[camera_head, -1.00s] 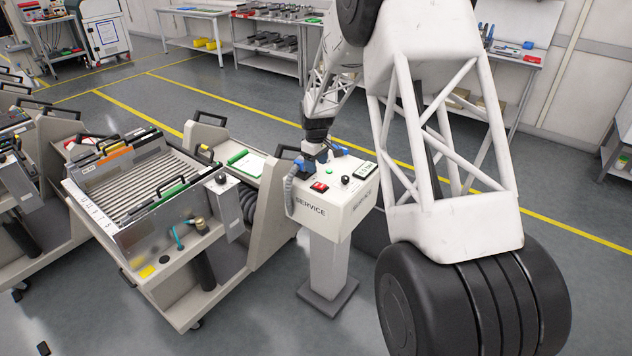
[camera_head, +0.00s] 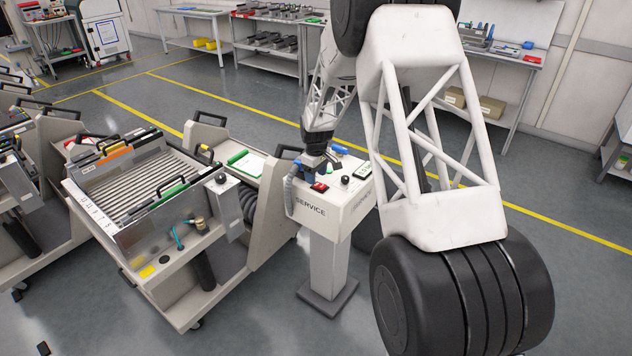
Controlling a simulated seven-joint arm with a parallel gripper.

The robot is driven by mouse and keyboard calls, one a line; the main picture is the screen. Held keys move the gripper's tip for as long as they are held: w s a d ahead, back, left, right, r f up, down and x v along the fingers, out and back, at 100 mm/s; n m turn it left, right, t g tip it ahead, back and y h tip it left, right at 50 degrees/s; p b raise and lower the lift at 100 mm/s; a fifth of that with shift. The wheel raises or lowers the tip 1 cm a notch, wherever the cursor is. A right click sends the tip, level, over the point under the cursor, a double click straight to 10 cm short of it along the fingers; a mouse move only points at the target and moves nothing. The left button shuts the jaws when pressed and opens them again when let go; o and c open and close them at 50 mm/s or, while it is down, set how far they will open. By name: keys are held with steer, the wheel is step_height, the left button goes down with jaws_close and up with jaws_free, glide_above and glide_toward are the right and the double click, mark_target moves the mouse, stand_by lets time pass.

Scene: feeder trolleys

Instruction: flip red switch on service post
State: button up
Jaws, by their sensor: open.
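The service post (camera_head: 325,250) stands in the middle, a white box marked SERVICE on a grey column and base plate. The red switch (camera_head: 320,187) sits on the left front part of its top. My gripper (camera_head: 318,174) is over the top of the post, just behind and above the red switch. It is small and dark here and its fingertips are hard to make out. I cannot tell whether it touches the switch. It is open and nothing shows in it. A black knob (camera_head: 345,180) and a small display (camera_head: 362,171) are to the right of the switch.
A feeder trolley (camera_head: 165,262) with a ribbed tray stands close on the left of the post. A grey hose (camera_head: 288,195) hangs at the post's left side. My white arm links fill the right foreground. Floor on the far right is free.

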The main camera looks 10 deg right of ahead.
mark_target(320, 186)
steer(key=shift+f, duration=1.55)
